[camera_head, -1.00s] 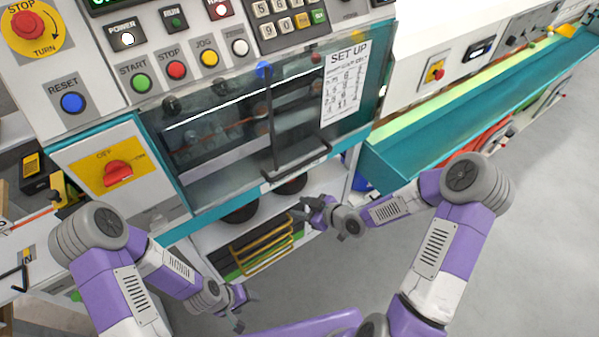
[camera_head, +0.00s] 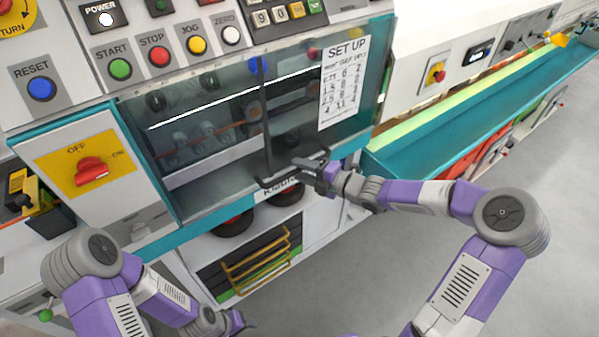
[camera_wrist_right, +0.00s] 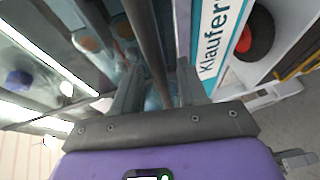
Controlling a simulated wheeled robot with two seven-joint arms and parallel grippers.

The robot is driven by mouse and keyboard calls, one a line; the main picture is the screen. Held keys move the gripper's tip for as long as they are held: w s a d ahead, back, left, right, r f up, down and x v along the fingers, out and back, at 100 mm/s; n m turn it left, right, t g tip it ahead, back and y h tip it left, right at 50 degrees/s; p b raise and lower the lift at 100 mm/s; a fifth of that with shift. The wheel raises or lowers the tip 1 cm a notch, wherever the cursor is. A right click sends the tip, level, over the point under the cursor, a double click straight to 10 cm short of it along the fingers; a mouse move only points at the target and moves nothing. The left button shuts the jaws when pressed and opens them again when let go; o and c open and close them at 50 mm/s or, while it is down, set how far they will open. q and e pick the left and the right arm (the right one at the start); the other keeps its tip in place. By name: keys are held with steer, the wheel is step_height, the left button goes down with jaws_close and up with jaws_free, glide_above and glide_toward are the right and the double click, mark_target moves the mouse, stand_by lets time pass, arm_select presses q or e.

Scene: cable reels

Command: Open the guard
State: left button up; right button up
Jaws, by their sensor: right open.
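The guard (camera_head: 215,150) is a clear panel on the front of the machine, and it looks closed. Its dark handle (camera_head: 266,125) has a long upright bar and a lower bar along the panel's bottom edge. My right gripper (camera_head: 312,172) is open at the lower bar's right part. In the right wrist view, the handle bar (camera_wrist_right: 147,40) runs between the two fingers of the right gripper (camera_wrist_right: 157,85); I cannot tell if they touch it. My left gripper (camera_head: 238,322) is low at the front, away from the guard, its jaws too small to read.
A set-up sheet (camera_head: 343,80) is on the guard's right side. Left of it is a panel with a red rotary switch (camera_head: 91,171). Several buttons sit above. A teal tray (camera_head: 480,125) extends right. Below the guard are dark reels (camera_head: 233,224) and a yellow rack (camera_head: 258,262).

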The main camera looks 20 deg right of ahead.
steer(key=shift+w+a+f, duration=0.1)
steer(key=shift+w+a, duration=0.35)
steer(key=shift+w, duration=0.05)
jaws_close()
